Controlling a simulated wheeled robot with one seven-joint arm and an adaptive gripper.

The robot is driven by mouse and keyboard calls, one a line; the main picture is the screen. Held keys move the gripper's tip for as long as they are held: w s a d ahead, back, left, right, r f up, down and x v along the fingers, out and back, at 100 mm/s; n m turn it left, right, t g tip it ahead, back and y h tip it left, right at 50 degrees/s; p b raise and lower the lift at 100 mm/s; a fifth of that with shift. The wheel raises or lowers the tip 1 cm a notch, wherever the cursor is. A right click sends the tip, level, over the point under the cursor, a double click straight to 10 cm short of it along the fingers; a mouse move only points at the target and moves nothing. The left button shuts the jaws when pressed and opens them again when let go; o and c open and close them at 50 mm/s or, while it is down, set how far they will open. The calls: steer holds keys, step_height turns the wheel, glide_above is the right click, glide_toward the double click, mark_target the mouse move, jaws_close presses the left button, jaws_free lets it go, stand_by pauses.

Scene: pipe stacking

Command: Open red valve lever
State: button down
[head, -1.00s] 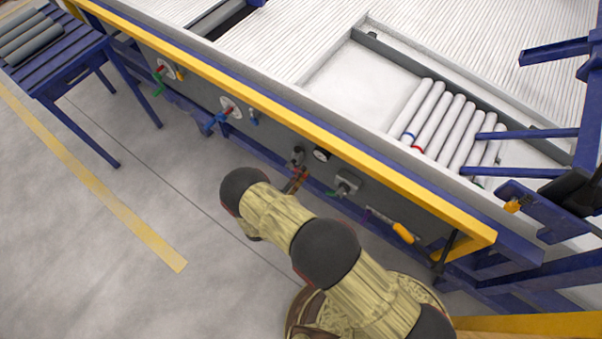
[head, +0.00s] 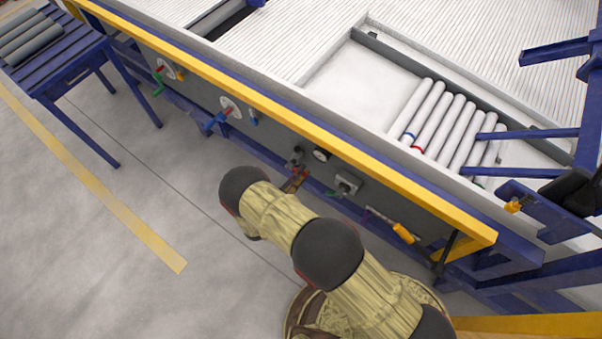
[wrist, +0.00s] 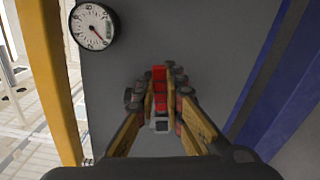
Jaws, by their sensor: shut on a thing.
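The red valve lever (wrist: 159,76) shows between my fingers in the wrist view, standing out from the grey panel. My gripper (wrist: 160,96) is shut on it, with one finger on each side. A grey metal fitting (wrist: 160,124) shows at the lower end of the lever. In the head view my gripper (head: 296,180) is at the panel under the yellow rail, below a dark valve body (head: 297,155). The lever itself is mostly hidden there by my gripper.
A round gauge (wrist: 93,25) is close by at the upper left. The yellow rail (wrist: 48,75) and a blue beam (wrist: 270,85) flank the panel. A grey valve with a green handle (head: 346,186) is to the right.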

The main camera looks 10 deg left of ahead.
mark_target(289, 164)
steer(key=n, duration=0.1)
steer(key=r+n, duration=0.1)
steer(key=n, duration=0.1)
steer(key=r+n, duration=0.1)
steer(key=shift+w+a+n, duration=0.15)
steer(key=shift+a+n, duration=0.15)
steer(key=shift+a, duration=0.1)
steer(key=n, duration=0.1)
steer(key=a+r+n, duration=0.1)
steer(key=n, duration=0.1)
steer(key=n+b, duration=0.1)
steer(key=shift+w+a+r+n, duration=0.15)
steer(key=shift+w+a+n, duration=0.05)
steer(key=shift+w+n, duration=0.1)
steer(key=n, duration=0.1)
steer(key=a+n, duration=0.1)
steer(key=n, duration=0.1)
steer(key=shift+w+a+r, duration=0.2)
steer(key=shift+w+r, duration=0.05)
steer(key=shift+r, duration=0.05)
steer(key=shift+w+a+r+n+b, duration=0.1)
steer(key=shift+w+a+n+b, duration=0.2)
steer(key=shift+n, duration=0.6)
steer(key=shift+a+n+b, duration=0.1)
steer(key=shift+a+n, duration=0.25)
steer(key=shift+n, duration=0.55)
steer(key=c, duration=1.8)
jaws_free()
steer(key=shift+a, duration=0.1)
steer(key=shift+c, duration=0.2)
